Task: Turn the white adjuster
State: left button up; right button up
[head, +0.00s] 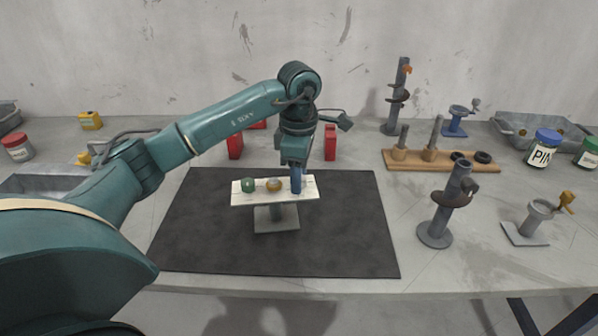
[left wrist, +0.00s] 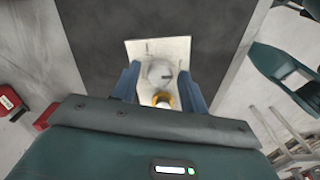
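A small white board (head: 240,198) on a grey stand (head: 276,220) carries a green knob (head: 248,185) at its left and a yellow knob (head: 274,185) in the middle. My left gripper (head: 296,185) points down at the board's right end and hides what is there in the head view. In the left wrist view the white adjuster (left wrist: 159,72), a round knob with a dark mark, lies between the two blue fingers. A gap shows on each side of it, so the gripper looks open around it. A yellow-ringed knob (left wrist: 163,99) shows nearer the palm. My right gripper is out of view.
The stand is on a dark mat (head: 330,240) with free room around it. Red blocks (head: 330,142) stand behind. To the right are an auger post (head: 447,205), a wooden rack (head: 420,163), a crank stand (head: 533,220) and a blue-lidded jar (head: 543,148).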

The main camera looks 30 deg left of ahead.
pick_arm(q)
jog(key=c, duration=0.9)
jog(key=shift+o, duration=0.2)
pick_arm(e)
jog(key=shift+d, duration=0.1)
pick_arm(q)
jog(key=shift+n, duration=0.4)
jog(key=o, duration=1)
notch_tip(320, 180, up, 13)
jog(key=p, duration=0.1)
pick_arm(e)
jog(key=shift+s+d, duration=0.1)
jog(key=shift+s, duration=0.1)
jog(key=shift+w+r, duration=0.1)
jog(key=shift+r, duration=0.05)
